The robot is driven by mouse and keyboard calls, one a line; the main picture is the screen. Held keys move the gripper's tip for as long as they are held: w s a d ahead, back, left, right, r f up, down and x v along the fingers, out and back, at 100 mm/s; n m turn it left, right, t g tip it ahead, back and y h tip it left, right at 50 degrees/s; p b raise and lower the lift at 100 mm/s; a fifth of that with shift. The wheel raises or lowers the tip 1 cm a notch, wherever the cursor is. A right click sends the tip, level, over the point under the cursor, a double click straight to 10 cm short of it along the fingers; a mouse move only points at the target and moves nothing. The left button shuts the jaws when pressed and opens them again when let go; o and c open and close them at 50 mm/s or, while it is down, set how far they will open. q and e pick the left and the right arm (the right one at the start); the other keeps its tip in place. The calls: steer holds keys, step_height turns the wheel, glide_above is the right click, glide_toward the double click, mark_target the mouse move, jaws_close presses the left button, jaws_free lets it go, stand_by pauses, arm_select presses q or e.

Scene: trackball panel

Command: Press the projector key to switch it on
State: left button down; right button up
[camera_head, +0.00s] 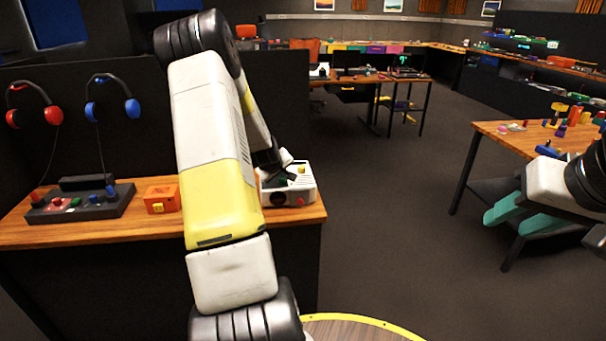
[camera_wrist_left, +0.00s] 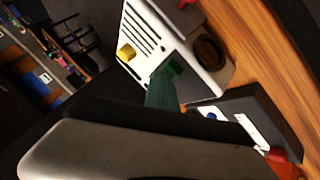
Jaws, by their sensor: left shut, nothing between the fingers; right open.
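In the left wrist view the projector (camera_wrist_left: 165,35) shows vent slots, a yellow key (camera_wrist_left: 126,52), a round brown-black lens and a red part at the top edge. My left gripper (camera_wrist_left: 163,84) is shut and empty. Its green fingertips are over the projector's top, beside the vents and apart from the yellow key; contact is unclear. My right gripper (camera_head: 520,212) is open and empty, with teal fingers, at the right.
A dark console (camera_head: 80,205) with coloured knobs and an orange box (camera_head: 162,198) stand on the desk left of my left arm. Red headphones (camera_head: 35,105) and blue headphones (camera_head: 112,98) hang behind. A table (camera_head: 510,140) with small coloured objects is at right. The floor between is clear.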

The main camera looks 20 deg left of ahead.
mark_target(282, 181)
arm_select(q)
steer(key=shift+f, duration=0.1)
stand_by(0.4)
steer(key=shift+f, duration=0.35)
steer(key=shift+r, duration=0.4)
stand_by(0.3)
steer(key=shift+r, duration=3.05)
